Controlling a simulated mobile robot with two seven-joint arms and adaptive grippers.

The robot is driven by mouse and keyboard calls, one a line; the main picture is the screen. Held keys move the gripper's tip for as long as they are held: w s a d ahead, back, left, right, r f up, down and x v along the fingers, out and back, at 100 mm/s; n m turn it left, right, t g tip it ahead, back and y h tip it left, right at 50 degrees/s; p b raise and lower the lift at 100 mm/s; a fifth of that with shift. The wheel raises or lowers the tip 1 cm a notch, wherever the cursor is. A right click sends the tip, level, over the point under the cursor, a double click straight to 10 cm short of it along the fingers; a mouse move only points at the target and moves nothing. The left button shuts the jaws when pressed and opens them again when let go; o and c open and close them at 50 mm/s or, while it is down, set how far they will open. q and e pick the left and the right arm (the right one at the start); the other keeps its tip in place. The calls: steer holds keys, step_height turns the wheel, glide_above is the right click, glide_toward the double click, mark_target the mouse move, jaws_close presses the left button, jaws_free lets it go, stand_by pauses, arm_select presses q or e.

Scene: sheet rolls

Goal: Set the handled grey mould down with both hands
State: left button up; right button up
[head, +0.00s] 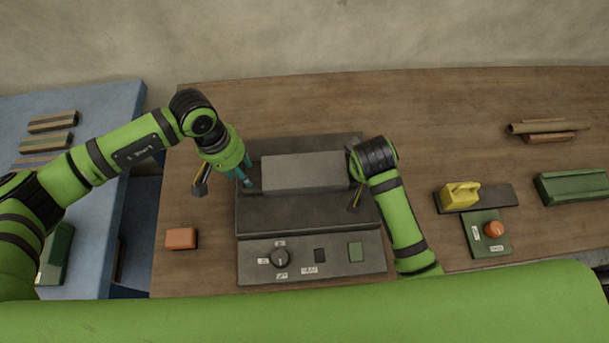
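The grey mould (302,172) is a long block. It lies level over the back part of the dark grey machine (310,214); I cannot tell if it rests there or hangs just above. My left gripper (246,180), with teal fingers, is at the mould's left end, where the handle would be. Its fingers look close together, but their hold is too small to tell. My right arm's wrist is at the mould's right end and hides my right gripper and that end's handle.
The machine's front panel has a knob (280,258) and a green button (355,252). An orange block (181,238) lies left of it. At right are a yellow handled object (460,195), a red-orange button box (494,230) and a green tray (573,187). Wooden table between is clear.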

steer(key=shift+r, duration=0.15)
arm_select(q)
step_height(320, 180, up, 9)
steer(key=a, duration=0.1)
steer(key=shift+a, duration=0.3)
arm_select(e)
steer(key=v, duration=1.1)
steer(key=shift+s+r, duration=0.3)
steer(key=shift+a, duration=0.15)
